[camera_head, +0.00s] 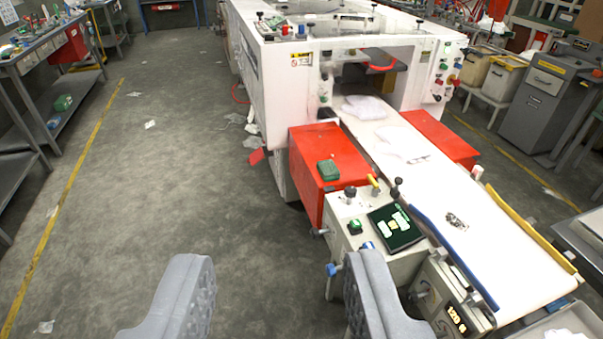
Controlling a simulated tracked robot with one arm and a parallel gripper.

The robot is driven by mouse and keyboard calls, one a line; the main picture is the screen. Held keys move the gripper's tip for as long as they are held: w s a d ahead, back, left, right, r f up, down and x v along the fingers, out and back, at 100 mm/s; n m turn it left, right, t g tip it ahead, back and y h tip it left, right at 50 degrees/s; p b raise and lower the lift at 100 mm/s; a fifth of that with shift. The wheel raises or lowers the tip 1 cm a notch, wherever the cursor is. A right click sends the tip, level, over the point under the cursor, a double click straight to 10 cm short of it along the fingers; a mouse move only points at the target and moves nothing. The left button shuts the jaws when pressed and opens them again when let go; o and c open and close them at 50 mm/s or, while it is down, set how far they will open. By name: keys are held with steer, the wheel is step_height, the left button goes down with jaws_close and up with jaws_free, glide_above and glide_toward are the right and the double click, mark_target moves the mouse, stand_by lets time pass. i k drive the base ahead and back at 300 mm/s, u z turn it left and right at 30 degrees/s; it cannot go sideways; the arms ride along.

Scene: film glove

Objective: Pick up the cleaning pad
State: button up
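A small dark green block (328,170), likely the cleaning pad, lies on top of a red machine cover (312,143), right of the middle of the view. Its full top and front side show. My gripper (277,262) is in the lower part of the view, with two grey ribbed fingers wide apart and nothing between them. The green block is ahead of the fingers, apart from them.
A white machine (275,80) with a conveyor belt (480,240) bearing white crumpled film fills the right side. A control panel with knobs and a dark screen (396,227) stands close to my right finger. Shelving (40,140) is at left; the floor (150,190) between is mostly clear.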

mark_target(328, 171)
steer(key=u, duration=1.2)
steer(key=i, duration=2.5)
steer(key=z, duration=2.6)
steer(key=i, duration=1)
steer(key=u, duration=0.05)
